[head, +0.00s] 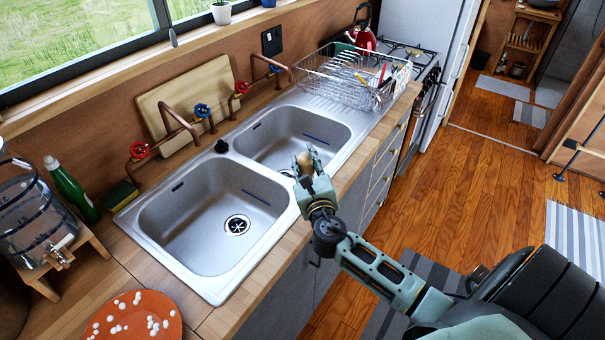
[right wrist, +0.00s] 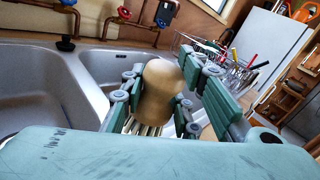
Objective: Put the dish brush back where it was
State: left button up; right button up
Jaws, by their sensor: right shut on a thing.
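The dish brush (right wrist: 160,92) has a rounded, light wooden knob with pale bristles under it. My right gripper (head: 308,168) is shut on it, with fingers on both sides of the knob in the right wrist view. In the head view the brush's wooden top (head: 304,159) shows between the fingers. The gripper holds it over the front edge of the double sink, near the divider between the basins. My left gripper is not in view.
The near basin (head: 190,235) and far basin (head: 265,140) look empty. A wire dish rack (head: 345,90) with dishes stands beyond them. An orange plate (head: 150,330) with white bits, a green bottle (head: 72,190), a sponge (head: 119,196) and copper taps (head: 172,125) line the counter.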

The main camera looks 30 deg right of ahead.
aim_at(302, 171)
jog(key=shift+w+a+f, duration=0.15)
jog(key=shift+w+f, duration=0.05)
jog(key=shift+w, duration=0.15)
jog(key=shift+f, duration=0.25)
notch_tip(302, 171, down, 3)
jog(key=shift+r+b, duration=0.2)
jog(key=shift+b, duration=0.25)
jog(key=shift+f, duration=0.5)
jog(key=o, duration=1.2)
jog(key=shift+f, duration=0.1)
jog(key=shift+c, duration=0.2)
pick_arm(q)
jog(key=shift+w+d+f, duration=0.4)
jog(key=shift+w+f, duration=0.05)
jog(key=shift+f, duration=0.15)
